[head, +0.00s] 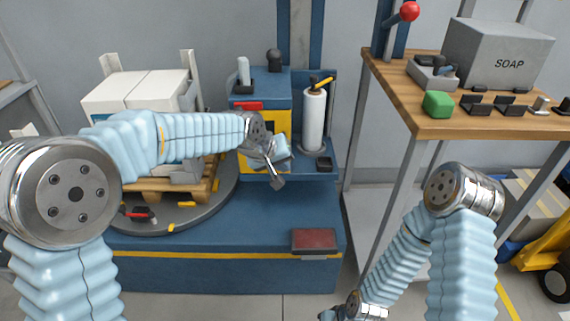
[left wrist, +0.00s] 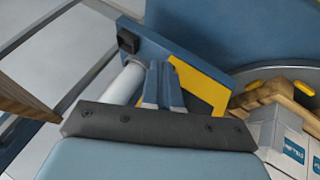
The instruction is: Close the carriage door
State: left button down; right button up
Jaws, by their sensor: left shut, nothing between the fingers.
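The wrapper's carriage, a blue and yellow unit (head: 245,118), stands behind the turntable with a white film roll (head: 314,122) exposed at its right. A yellow panel, which looks like the carriage door, also shows in the left wrist view (left wrist: 207,92). I cannot tell how far it stands open. My left gripper (head: 277,181) is in front of the carriage, partly covering the yellow face. Its fingers are together and empty, and they show before the blue and yellow parts in the left wrist view (left wrist: 160,75); contact is unclear. My right gripper (head: 328,315) is mostly cut off at the bottom edge.
White boxes on a wooden pallet (head: 205,190) stand on the grey turntable (head: 225,192) at left, behind my left arm. A wooden workbench (head: 400,115) with a SOAP box (head: 497,58) and a green block (head: 437,104) is at right. A red pad (head: 314,240) lies on the blue base.

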pick_arm(q)
jog(key=s+d+r, duration=0.3)
jog(key=s+r, duration=0.2)
jog(key=r, duration=0.3)
jog(key=s+a+f+g, duration=0.1)
jog(key=a+f, duration=0.3)
jog(key=f, duration=0.9)
jog(key=s+a+f+g, duration=0.1)
jog(key=a+f, duration=0.2)
jog(key=f, duration=0.9)
jog(key=s+a+f+g, duration=0.1)
jog(key=s+a+f, duration=0.2)
jog(key=s+f, duration=0.6)
jog(key=s+a+f+g, duration=0.2)
jog(key=s+a+f, duration=0.2)
jog(key=s+f, duration=0.6)
jog(key=shift+s+f, duration=0.15)
jog(key=shift+s, duration=0.5)
jog(key=shift+w, duration=0.15)
